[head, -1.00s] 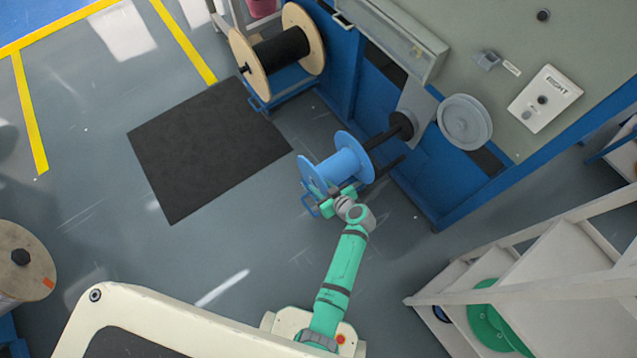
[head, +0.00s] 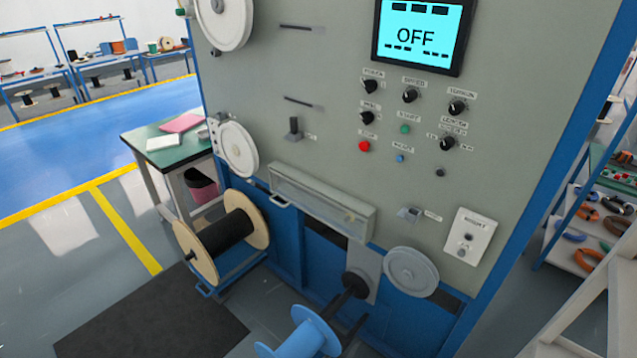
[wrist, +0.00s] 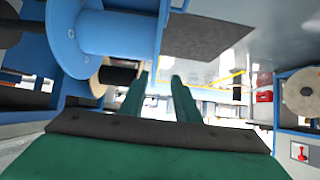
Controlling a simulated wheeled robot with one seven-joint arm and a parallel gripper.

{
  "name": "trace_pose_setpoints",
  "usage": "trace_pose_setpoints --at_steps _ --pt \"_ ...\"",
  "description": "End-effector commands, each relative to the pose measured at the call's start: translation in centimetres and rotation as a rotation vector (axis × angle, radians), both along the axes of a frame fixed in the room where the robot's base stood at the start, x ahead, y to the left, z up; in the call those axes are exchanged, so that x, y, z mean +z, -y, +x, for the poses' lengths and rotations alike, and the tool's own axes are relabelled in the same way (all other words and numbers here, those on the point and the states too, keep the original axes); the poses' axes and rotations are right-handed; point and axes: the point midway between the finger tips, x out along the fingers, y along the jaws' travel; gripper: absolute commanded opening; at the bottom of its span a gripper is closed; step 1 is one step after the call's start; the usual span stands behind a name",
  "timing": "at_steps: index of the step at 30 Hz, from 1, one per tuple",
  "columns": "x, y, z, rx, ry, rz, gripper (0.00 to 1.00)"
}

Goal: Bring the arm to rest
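My gripper (wrist: 160,92) shows in the wrist view as two green fingers with a clear gap between them. It is open and nothing is between the fingers. The blue spool (wrist: 105,32) is close by at the upper left of that view, apart from the fingers as far as I can tell. In the head view the blue spool (head: 308,336) is at the bottom edge, partly cut off, at the dark shaft (head: 348,290) of the machine. My arm and gripper are out of the head view.
The grey machine panel (head: 330,120) fills the head view's middle, with a screen (head: 420,35) reading OFF, knobs and buttons. A wooden spool of black cable (head: 225,235) stands at lower left, near a dark mat (head: 150,325). Shelves (head: 590,215) stand at right. Floor at left is open.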

Motion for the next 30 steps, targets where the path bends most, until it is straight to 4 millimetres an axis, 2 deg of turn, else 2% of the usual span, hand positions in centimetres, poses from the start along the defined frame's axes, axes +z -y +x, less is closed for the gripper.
trace_pose_setpoints --at_steps 5,9,13,16,20,23,26,30 --pt "-1.7 0.8 -2.8 -0.107 -0.045 -0.034 0.29" --pt "-2.8 2.1 -6.6 -0.262 -0.080 -0.080 0.29" --pt "-2.7 3.6 -10.1 -0.409 -0.083 -0.114 0.29" --pt "-1.7 4.7 -12.7 -0.512 -0.067 -0.127 0.29" --pt "0.6 6.0 -15.9 -0.631 -0.025 -0.129 0.29" --pt "3.1 6.8 -18.2 -0.710 0.021 -0.118 0.29" --pt "6.1 7.3 -20.3 -0.775 0.074 -0.094 0.29" --pt "11.2 7.5 -22.9 -0.843 0.159 -0.040 0.29"
